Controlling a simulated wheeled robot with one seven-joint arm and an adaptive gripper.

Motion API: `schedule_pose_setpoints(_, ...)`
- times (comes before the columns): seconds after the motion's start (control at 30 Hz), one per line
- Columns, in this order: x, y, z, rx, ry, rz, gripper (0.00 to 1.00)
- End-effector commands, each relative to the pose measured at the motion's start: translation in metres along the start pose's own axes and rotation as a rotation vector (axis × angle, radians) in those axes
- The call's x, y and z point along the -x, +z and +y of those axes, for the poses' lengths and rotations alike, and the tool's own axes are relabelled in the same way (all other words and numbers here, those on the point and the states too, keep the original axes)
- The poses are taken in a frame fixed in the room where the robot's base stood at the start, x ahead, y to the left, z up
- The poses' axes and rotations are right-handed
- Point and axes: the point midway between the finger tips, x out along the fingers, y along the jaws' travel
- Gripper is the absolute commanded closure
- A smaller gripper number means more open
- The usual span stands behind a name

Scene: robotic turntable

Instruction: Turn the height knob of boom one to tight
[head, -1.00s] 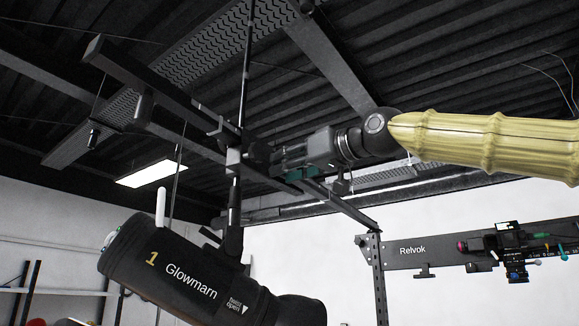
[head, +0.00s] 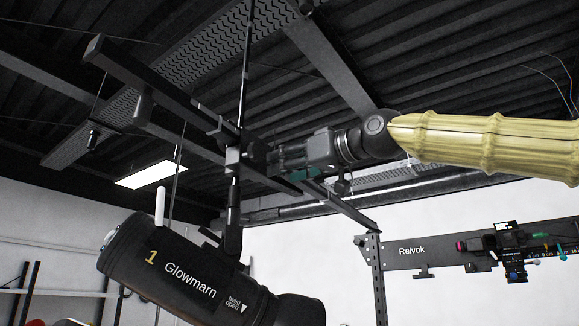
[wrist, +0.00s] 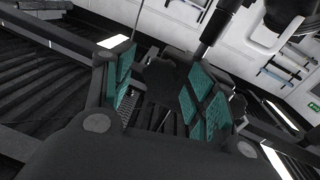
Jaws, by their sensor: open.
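Boom one's black clamp block (head: 232,158) sits where the vertical rod meets the horizontal boom bar. A small dark knob-like part (head: 256,154) shows on its right side, but its setting cannot be read. Below hangs the black lamp (head: 185,275) marked "1 Glowmarn". My gripper (head: 276,160) reaches in from the right, with its fingertips close to the knob. In the wrist view my gripper (wrist: 162,95) is open, its teal pads apart on both sides of a dark part (wrist: 165,75). I cannot tell whether the pads touch it.
The long boom bar (head: 150,80) runs above left of the clamp. A lit ceiling panel (head: 150,174) and a dark ribbed ceiling lie behind. A "Relvok" rail (head: 440,250) with equipment is at the lower right. White wall fills the lower background.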

Motion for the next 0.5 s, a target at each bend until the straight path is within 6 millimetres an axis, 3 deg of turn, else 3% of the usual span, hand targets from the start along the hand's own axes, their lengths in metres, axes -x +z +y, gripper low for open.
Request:
schedule_pose_setpoints(0.27,0.011,-0.001,-0.001,0.001,0.0,0.001,0.44)
schedule_pose_setpoints(0.5,0.051,-0.001,0.0,0.0,0.001,0.003,0.44)
